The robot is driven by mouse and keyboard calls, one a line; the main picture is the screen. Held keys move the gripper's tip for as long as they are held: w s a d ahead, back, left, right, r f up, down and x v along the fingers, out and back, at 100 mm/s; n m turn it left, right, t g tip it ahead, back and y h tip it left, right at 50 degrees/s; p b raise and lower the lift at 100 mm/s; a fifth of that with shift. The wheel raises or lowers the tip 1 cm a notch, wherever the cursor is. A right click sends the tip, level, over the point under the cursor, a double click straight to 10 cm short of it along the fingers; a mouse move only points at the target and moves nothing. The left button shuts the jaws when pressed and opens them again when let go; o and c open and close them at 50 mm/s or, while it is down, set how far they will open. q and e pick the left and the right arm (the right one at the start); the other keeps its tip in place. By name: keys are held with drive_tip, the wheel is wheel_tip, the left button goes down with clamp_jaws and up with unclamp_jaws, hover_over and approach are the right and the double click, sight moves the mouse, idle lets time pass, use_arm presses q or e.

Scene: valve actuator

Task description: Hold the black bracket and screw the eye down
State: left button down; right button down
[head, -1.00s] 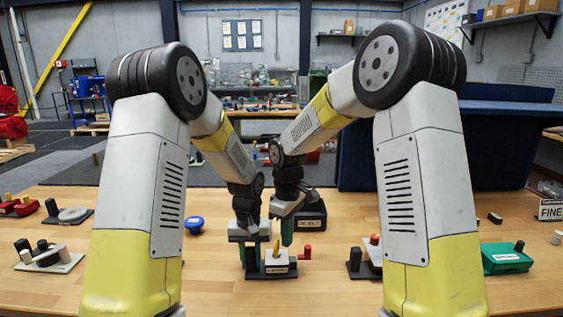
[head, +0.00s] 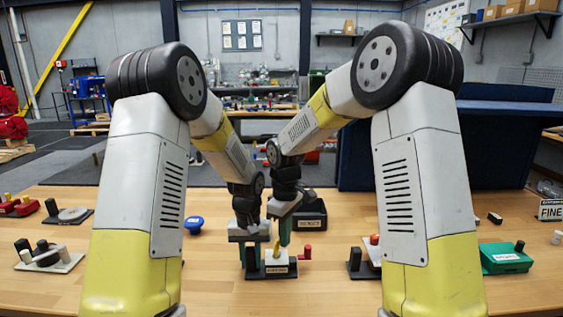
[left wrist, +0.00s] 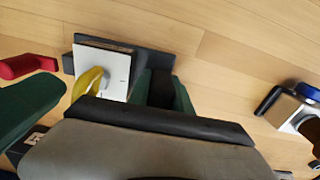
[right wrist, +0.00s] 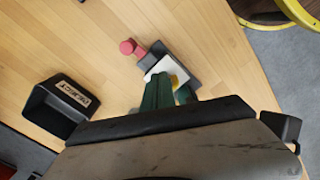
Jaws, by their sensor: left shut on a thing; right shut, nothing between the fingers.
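The black bracket (left wrist: 161,88) stands upright on the dark base (left wrist: 152,60), beside a white block (left wrist: 112,62). My left gripper (left wrist: 166,88) is shut on the bracket, a green finger on each side; it also shows in the head view (head: 251,263). The yellow eye (left wrist: 88,82) stands on the white block and also shows in the head view (head: 276,247). My right gripper (head: 285,238) is shut and empty, just above and beside the eye. In the right wrist view its green fingers (right wrist: 160,93) partly hide the eye (right wrist: 179,80).
A red peg (head: 305,252) sits just right of the base. A black labelled bin (right wrist: 60,106) stands behind. A blue knob (head: 194,224) is to the left, and a green box (head: 505,257) is far right. The table's front middle is clear.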

drive_tip(key=shift+s+a, duration=0.15)
drive_tip(key=shift+s, duration=0.3)
drive_tip(key=shift+s+a, duration=0.2)
drive_tip(key=shift+s, duration=0.1)
drive_tip(key=shift+a, duration=0.1)
drive_tip(key=shift+s, duration=0.1)
idle(0.3)
drive_tip(key=shift+s+d, duration=0.2)
wheel_tip(320, 180, up, 6)
idle(0.5)
drive_tip(key=shift+w+d+f, duration=0.3)
drive_tip(key=shift+w+f, duration=0.05)
drive_tip(key=shift+f, duration=0.65)
drive_tip(key=shift+w+d+f, duration=0.3)
drive_tip(key=shift+w+f, duration=0.05)
drive_tip(key=shift+f, duration=0.65)
drive_tip(key=shift+w+d+f, duration=0.3)
drive_tip(key=shift+w+f, duration=0.05)
drive_tip(key=shift+f, duration=0.65)
